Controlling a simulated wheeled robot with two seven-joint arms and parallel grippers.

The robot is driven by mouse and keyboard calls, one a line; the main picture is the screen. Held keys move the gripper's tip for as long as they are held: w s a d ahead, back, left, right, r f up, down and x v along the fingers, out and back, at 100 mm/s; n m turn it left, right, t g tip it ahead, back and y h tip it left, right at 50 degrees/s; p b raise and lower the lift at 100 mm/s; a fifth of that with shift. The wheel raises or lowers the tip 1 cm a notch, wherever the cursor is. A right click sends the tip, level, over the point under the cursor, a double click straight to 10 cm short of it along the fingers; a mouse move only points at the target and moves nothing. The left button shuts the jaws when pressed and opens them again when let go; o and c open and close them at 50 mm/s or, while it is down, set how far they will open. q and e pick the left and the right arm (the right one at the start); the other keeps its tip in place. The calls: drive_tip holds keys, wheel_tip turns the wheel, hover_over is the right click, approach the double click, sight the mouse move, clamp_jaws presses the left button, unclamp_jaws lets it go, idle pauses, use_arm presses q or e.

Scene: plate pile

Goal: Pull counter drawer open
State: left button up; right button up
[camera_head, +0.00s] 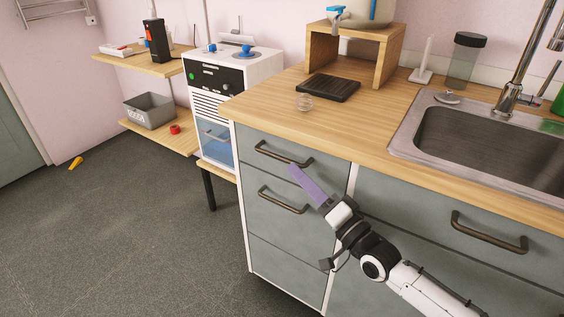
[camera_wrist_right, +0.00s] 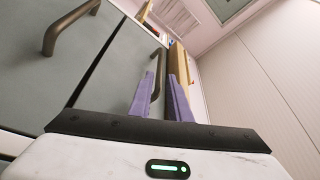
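The counter's top left drawer has a grey front (camera_head: 262,139) and a dark bar handle (camera_head: 283,155). It looks closed, flush with the drawers below. My right gripper (camera_head: 296,172), with purple fingers, reaches up to the handle's right part. In the right wrist view the two fingers (camera_wrist_right: 162,92) are apart, and a dark handle (camera_wrist_right: 157,72) shows between them. I cannot tell whether the fingers touch it. My left gripper is in neither view.
A second drawer handle (camera_head: 283,200) is just below, and another handle (camera_head: 489,233) is on the right front. The wooden countertop (camera_head: 262,106) overhangs the drawers. A sink (camera_head: 490,140) is at right. The grey floor (camera_head: 120,240) at left is open.

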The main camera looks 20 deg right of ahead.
sight(282, 158)
drive_tip(key=x, duration=0.7)
drive_tip(key=shift+w+b, duration=0.15)
drive_tip(key=shift+b, duration=0.2)
clamp_jaws()
